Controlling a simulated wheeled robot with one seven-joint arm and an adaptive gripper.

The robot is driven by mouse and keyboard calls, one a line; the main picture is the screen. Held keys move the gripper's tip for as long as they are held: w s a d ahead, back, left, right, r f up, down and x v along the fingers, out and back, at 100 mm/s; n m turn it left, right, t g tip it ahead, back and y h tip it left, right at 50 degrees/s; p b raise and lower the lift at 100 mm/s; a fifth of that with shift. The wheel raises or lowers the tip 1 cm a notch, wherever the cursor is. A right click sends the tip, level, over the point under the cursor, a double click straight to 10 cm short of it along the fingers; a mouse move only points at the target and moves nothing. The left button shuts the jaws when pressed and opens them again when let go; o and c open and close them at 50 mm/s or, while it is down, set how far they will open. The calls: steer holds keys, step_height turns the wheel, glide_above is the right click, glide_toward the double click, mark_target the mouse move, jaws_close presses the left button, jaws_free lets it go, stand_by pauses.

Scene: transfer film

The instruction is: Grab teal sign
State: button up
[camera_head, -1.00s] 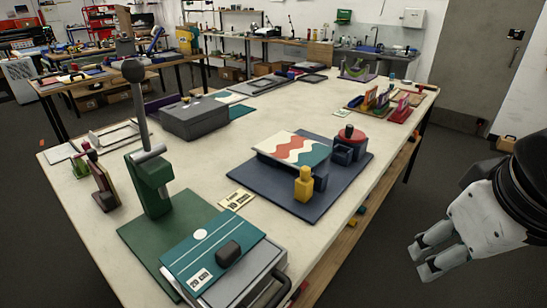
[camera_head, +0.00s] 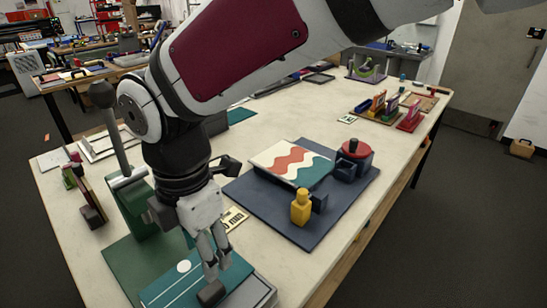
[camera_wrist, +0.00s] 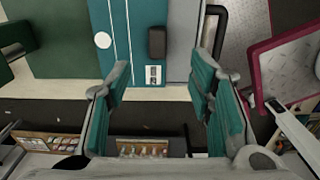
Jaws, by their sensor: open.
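The teal sign (camera_head: 185,286) is a flat plate with white lines and a white disc. It lies on a grey box at the table's near end, and a dark block (camera_head: 211,293) rests on it. My gripper (camera_head: 212,274) is over the sign's right part, close to the dark block, and hides some of the sign. In the wrist view the sign (camera_wrist: 128,25) is ahead of the fingers, with a small white label. My gripper (camera_wrist: 160,77) is open there, with nothing between its fingers. I cannot tell its exact height above the sign.
A green press (camera_head: 146,205) with a tall lever stands left of my gripper. The grey box (camera_head: 258,294) has a dark handle on its right side. A blue mat (camera_head: 262,205) behind holds a wavy-patterned board (camera_head: 290,160), a yellow bottle (camera_head: 300,208) and a red-topped object (camera_head: 355,152).

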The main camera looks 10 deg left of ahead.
glide_above(210, 289)
steer(key=f, duration=0.7)
steer(key=shift+w+d+f, duration=0.15)
steer(key=shift+d+f, duration=0.1)
steer(key=shift+d, duration=0.05)
steer(key=shift+a+f, duration=0.15)
steer(key=shift+f, duration=1.2)
steer(key=shift+a+f, duration=0.15)
steer(key=shift+f, duration=1.15)
steer(key=shift+c, duration=0.5)
jaws_close()
